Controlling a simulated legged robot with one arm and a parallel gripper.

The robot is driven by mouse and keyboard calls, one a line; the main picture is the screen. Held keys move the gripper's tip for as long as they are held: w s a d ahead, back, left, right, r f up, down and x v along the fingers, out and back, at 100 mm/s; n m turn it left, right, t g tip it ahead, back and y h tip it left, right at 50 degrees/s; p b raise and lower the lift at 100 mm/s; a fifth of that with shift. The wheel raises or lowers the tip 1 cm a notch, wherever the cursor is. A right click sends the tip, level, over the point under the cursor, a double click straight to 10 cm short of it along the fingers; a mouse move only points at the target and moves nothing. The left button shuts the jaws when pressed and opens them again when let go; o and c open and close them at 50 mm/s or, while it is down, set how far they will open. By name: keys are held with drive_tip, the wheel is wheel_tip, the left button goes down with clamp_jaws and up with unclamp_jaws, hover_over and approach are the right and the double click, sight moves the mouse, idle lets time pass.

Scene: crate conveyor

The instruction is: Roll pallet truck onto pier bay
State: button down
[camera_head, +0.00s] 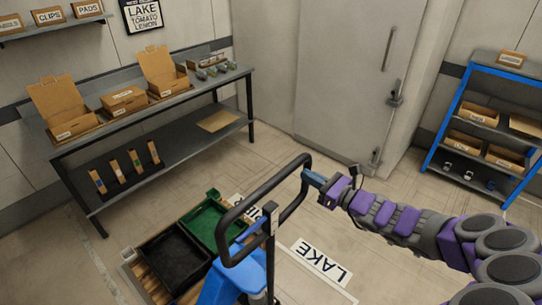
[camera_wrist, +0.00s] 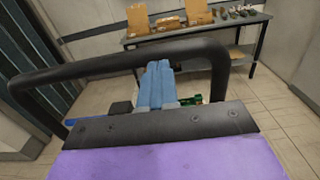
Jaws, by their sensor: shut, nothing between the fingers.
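The pallet truck (camera_head: 240,278) has a blue body and an upright black loop handle (camera_head: 258,197); it stands at the lower middle of the head view. My gripper (camera_head: 313,178) has blue fingers at the handle's right side. In the wrist view my fingers (camera_wrist: 160,82) are together and overlap the handle bar (camera_wrist: 90,69); I cannot tell whether they touch it. A wooden pallet (camera_head: 153,276) beside the truck carries a black crate (camera_head: 142,247) and a green crate (camera_head: 238,226). A white floor sign (camera_head: 243,205) is mostly hidden behind the handle, so its word is unclear.
A floor sign reading LAKE (camera_head: 320,262) lies right of the truck. A workbench (camera_head: 150,113) with cardboard boxes stands along the left wall. A blue-framed shelf (camera_head: 447,112) stands at the right. A closed door (camera_head: 345,80) is at the back, with clear floor before it.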

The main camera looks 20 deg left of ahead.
drive_tip(key=shift+w, duration=0.1)
drive_tip(key=x, duration=0.2)
drive_tip(key=shift+a, duration=0.3)
drive_tip(key=shift+r, duration=0.1)
